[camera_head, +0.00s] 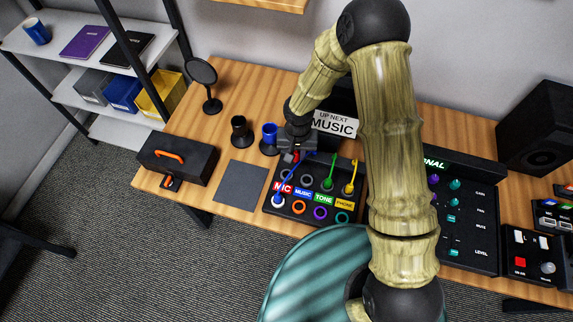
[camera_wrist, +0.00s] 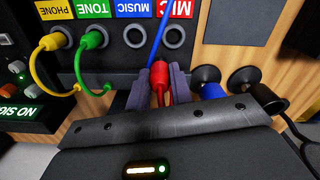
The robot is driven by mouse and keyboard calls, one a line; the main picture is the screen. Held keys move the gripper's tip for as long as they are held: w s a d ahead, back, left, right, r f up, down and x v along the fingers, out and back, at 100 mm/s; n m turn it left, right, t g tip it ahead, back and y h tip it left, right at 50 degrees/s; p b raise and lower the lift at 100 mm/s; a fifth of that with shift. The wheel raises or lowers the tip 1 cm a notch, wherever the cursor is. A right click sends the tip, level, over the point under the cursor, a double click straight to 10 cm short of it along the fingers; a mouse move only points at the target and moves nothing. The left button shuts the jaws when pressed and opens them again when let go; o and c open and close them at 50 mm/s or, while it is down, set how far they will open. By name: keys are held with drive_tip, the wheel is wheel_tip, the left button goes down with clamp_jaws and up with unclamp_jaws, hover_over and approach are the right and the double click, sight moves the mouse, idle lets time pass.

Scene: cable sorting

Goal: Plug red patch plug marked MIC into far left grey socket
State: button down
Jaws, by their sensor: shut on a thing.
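My gripper (camera_head: 293,154) is over the back left of the dark patch panel (camera_head: 268,207). In the wrist view my gripper (camera_wrist: 159,88) is shut on the red plug (camera_wrist: 160,74); any marking on the plug is not readable. In the head view the red plug is mostly hidden by the gripper. The far left grey socket (camera_wrist: 175,37), by the red MIC label (camera_wrist: 178,8), is empty and just beyond the plug's tip in the wrist view. The plug looks apart from it. The grey socket by the MUSIC label (camera_wrist: 135,37) is also empty.
Green (camera_head: 328,183) and yellow (camera_head: 349,188) plugs sit in the TONE and PHONE sockets. A blue cable (camera_head: 287,180) crosses the panel's left side, past the MIC label. Cups (camera_head: 269,135) stand behind left; a grey mat (camera_head: 240,184) lies left.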

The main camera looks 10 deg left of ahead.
drive_tip(key=a, duration=0.1)
drive_tip(key=s+a, duration=0.1)
drive_tip(key=shift+s+a+f, duration=0.3)
drive_tip(key=shift+a+f, duration=0.05)
drive_tip(key=shift+f, duration=0.05)
drive_tip(key=shift+f, duration=0.15)
drive_tip(key=shift+f+b, duration=1.8)
drive_tip(key=shift+f, duration=0.5)
drive_tip(key=shift+f+b, duration=0.4)
drive_tip(key=shift+b, duration=0.35)
drive_tip(key=shift+s+d+f, duration=0.1)
drive_tip(key=shift+s, duration=0.05)
drive_tip(key=shift+f+b, duration=0.7)
drive_tip(key=shift+b, duration=0.2)
idle(0.7)
